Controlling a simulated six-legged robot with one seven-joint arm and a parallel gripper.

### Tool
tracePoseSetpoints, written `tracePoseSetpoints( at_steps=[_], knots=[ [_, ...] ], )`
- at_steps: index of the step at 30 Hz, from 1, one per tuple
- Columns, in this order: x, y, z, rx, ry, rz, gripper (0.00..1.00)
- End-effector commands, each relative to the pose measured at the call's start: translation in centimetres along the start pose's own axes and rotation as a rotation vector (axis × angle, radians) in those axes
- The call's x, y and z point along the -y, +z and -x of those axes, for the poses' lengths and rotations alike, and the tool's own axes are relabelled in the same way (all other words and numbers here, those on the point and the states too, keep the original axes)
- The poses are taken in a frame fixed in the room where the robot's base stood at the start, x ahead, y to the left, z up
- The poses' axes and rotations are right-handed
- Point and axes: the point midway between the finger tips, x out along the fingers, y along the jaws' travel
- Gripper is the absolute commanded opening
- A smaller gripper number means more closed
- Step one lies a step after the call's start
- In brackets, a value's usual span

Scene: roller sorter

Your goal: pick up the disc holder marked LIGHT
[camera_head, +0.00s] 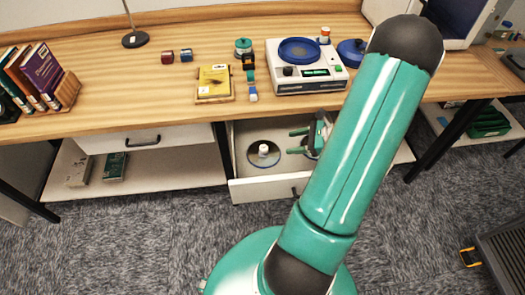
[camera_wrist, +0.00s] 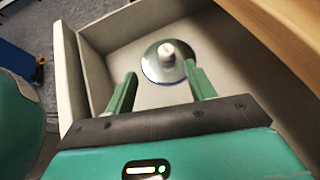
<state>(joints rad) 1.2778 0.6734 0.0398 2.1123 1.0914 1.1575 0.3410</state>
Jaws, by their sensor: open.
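A disc holder (camera_head: 264,160) lies flat in the open drawer (camera_head: 262,188): a round shiny disc with a short white post in its middle. It also shows in the wrist view, where the holder (camera_wrist: 153,68) rests on the drawer floor beyond my fingertips. No LIGHT marking can be read on it. My gripper (camera_head: 291,141) is inside or just above the drawer, to the right of the disc holder. In the wrist view my gripper (camera_wrist: 160,72) is open and empty, its two green fingers apart and pointing toward the disc. The right fingertip overlaps the disc's edge in the picture; contact cannot be told.
Drawer walls surround the disc holder, and the wooden desk top (camera_head: 110,90) overhangs behind. On the desk stand a white machine with a blue dish (camera_head: 299,50), a yellow packet (camera_head: 214,82) and books (camera_head: 43,72). A closed drawer (camera_head: 150,139) is at left.

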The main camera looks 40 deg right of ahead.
Motion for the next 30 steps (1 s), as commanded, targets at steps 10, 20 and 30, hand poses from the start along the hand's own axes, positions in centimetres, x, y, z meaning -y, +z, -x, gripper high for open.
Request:
tracePoseSetpoints(
  at_steps=[10,20,30],
  knots=[
    [0.6,-1.4,-3.3,0.031,-0.040,-0.066,0.55],
    [0.9,-1.2,-8.3,0.028,-0.040,-0.064,0.55],
    [1.0,-1.4,-12.1,0.029,-0.038,-0.064,0.55]
  ],
)
